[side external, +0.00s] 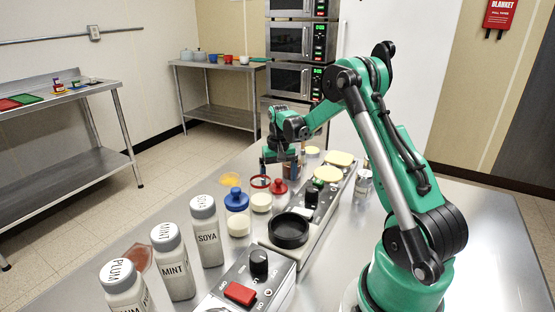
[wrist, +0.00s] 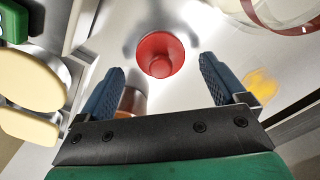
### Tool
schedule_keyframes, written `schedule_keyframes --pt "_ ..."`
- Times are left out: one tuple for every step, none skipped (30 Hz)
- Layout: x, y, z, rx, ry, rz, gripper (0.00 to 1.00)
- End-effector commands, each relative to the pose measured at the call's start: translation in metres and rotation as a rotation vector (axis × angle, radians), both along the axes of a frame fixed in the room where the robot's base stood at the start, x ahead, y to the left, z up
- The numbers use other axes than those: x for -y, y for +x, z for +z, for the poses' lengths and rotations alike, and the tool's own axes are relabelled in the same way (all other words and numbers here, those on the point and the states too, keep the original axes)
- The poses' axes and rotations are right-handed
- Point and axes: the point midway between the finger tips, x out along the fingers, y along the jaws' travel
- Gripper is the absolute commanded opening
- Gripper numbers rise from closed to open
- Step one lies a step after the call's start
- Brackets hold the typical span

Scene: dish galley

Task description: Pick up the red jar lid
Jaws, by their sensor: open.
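The red jar lid (wrist: 160,54) is a round red disc with a raised knob. In the wrist view it lies on the bare metal counter, just ahead of the gap between my two blue fingers. In the side view the red lid (side external: 278,187) is below my gripper (side external: 277,169), among small jars. My gripper is open and empty, pointing down; its fingers are apart on either side of the lid's line and I see no contact. The exact height above the lid is hard to tell.
A small amber jar (wrist: 131,101) is beside my left finger in the wrist view. A red-rimmed glass jar (wrist: 280,14) is at top right. A blue-lidded jar (side external: 237,212), a black bowl (side external: 289,231) and shaker bottles (side external: 206,232) stand nearer the side camera.

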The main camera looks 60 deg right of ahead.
Motion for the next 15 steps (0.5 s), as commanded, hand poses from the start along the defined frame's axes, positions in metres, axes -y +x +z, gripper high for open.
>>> schedule_keyframes --pt "0.000 0.000 -0.006 0.000 0.000 0.001 0.91" --pt "0.000 0.000 -0.009 0.001 -0.001 0.001 0.91" --pt "0.000 0.000 -0.012 0.001 -0.001 0.001 0.91" --pt "0.000 0.000 -0.014 0.001 -0.001 0.001 0.91" --pt "0.000 0.000 -0.015 0.001 -0.001 0.001 0.91" --pt "-0.001 0.000 -0.016 0.001 -0.001 0.001 0.91" --pt "-0.001 0.000 -0.017 0.001 -0.001 0.001 0.91" --pt "-0.001 0.000 -0.017 0.001 -0.001 0.001 0.91" --pt "-0.001 0.000 -0.017 0.001 -0.001 0.001 0.91" --pt "-0.001 0.000 -0.017 0.001 -0.001 0.001 0.91" --pt "-0.001 0.000 -0.017 0.001 -0.001 0.001 0.91" --pt "-0.001 0.000 -0.017 0.001 -0.001 0.002 0.91" --pt "-0.001 0.000 -0.016 0.001 -0.001 0.002 0.88" --pt "-0.001 0.000 -0.016 0.001 -0.001 0.002 0.80" --pt "-0.001 0.000 -0.016 0.001 -0.001 0.002 0.69"
